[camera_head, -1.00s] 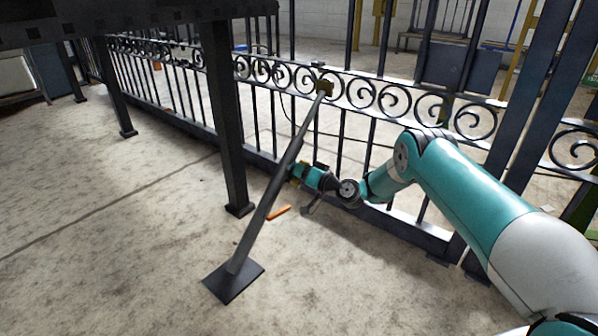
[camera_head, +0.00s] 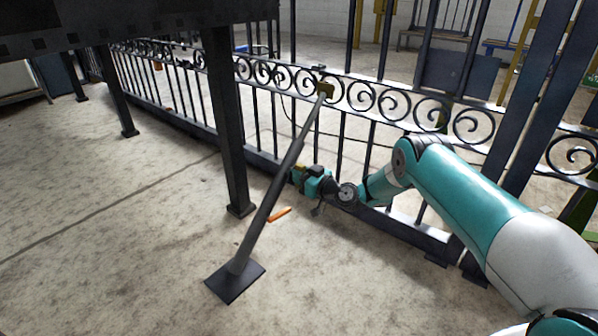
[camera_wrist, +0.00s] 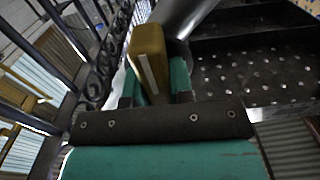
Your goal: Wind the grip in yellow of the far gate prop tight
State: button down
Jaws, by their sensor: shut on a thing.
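The yellow grip (camera_wrist: 150,58) shows in the wrist view as a flat ochre block with a pale stripe, beside the grey tube. My gripper (camera_wrist: 157,85) is shut on it, with a teal finger on either side. In the head view my gripper (camera_head: 299,174) is at the pole's middle, on its right side, and the grip is mostly hidden there.
The black barred gate (camera_head: 360,95) runs behind the prop, close to my arm. A dark post (camera_head: 228,130) under a dark overhead platform (camera_head: 120,22) stands left of the prop.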

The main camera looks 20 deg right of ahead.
jog(key=n+p, duration=0.2)
jog(key=n, duration=0.4)
jog(key=shift+s+a, duration=0.15)
jog(key=n+p, duration=0.1)
jog(key=n, duration=0.3)
jog(key=shift+a+f+n+p, duration=0.1)
jog(key=shift+f+n+p, duration=0.1)
jog(key=shift+n+p, duration=0.15)
jog(key=shift+s, duration=0.1)
jog(key=c, duration=1)
grip_release()
jog(key=p+v, duration=1.4)
jog(key=v, duration=0.3)
jog(key=shift+p, duration=0.35)
